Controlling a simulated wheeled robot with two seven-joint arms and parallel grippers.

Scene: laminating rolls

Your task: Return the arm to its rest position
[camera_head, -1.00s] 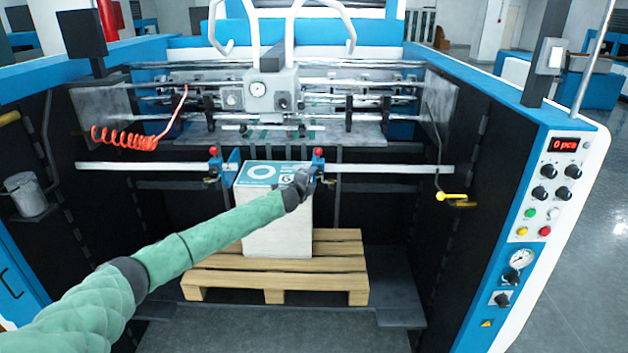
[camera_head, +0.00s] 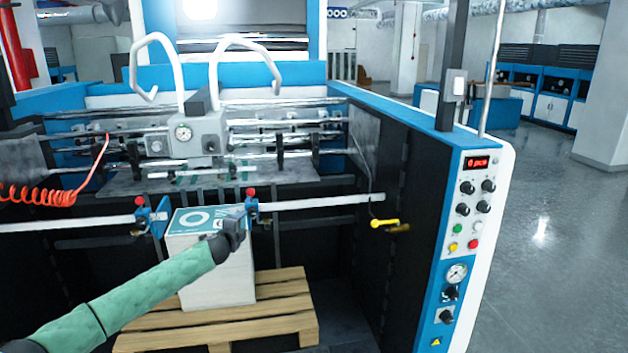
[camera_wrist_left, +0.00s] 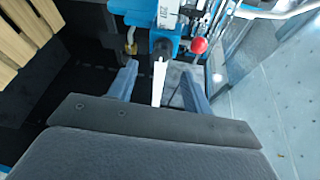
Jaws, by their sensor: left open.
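My left arm, in a green sleeve, reaches in from the lower left of the head view. Its gripper (camera_head: 233,232) overlaps the upper right edge of a white stack (camera_head: 222,278) with a teal-and-white top sheet. Whether it touches the stack cannot be told. In the left wrist view the two fingers (camera_wrist_left: 159,88) stand apart with nothing clamped between them. Ahead of them is a blue bar stop with a red knob (camera_wrist_left: 199,45). My right gripper is not in view.
The stack stands on a wooden pallet (camera_head: 290,318) inside the machine. A control panel (camera_head: 467,212) is on the right, beside a yellow-handled valve (camera_head: 385,223). A red coiled hose (camera_head: 40,195) hangs at left. Open floor lies farther right.

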